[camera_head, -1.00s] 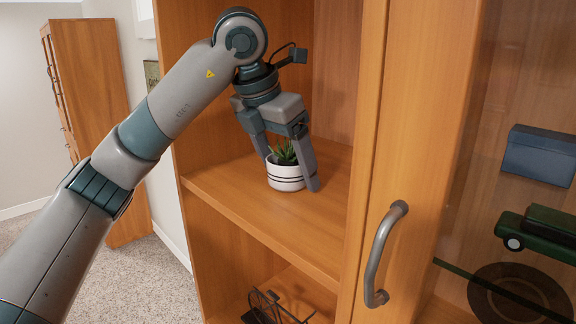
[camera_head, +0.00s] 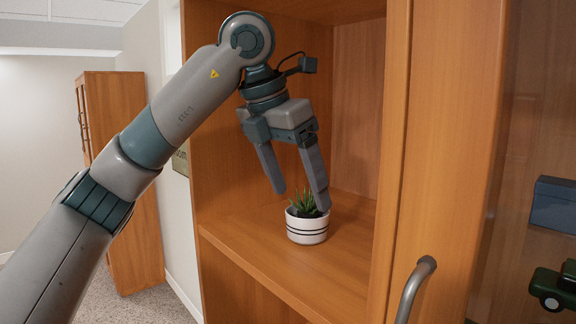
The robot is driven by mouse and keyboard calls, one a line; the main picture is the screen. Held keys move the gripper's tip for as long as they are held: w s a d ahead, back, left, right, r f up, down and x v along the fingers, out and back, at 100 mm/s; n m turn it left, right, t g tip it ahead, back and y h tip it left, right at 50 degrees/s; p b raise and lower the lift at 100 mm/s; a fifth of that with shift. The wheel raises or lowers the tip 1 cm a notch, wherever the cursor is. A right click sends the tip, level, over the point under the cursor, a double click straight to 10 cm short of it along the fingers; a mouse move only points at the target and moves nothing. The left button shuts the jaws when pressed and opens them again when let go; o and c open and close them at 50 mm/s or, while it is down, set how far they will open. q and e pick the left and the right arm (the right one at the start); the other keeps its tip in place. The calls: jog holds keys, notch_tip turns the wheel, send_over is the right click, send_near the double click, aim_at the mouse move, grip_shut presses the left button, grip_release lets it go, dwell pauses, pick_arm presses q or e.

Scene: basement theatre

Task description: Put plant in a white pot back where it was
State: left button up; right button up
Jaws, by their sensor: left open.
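The plant in a white pot (camera_head: 307,228) stands upright on the wooden shelf (camera_head: 262,247) of an open cabinet. The pot is white with dark stripes and holds a small spiky green plant. My left gripper (camera_head: 300,202) is open above and slightly behind the pot. One finger is left of the plant and the other hangs over the plant's right side, its tip close to the leaves. I cannot tell whether that tip touches them. My right gripper is not in view.
A glass-fronted cabinet section with a metal handle (camera_head: 415,290) is at the right. Behind the glass are a blue box (camera_head: 555,204) and a green toy car (camera_head: 556,286). Another wooden cabinet (camera_head: 125,180) stands at the left. The shelf around the pot is clear.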

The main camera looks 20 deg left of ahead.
pick_arm(q)
jog(key=shift+b+v, duration=0.35)
jog(key=shift+v, duration=2.15)
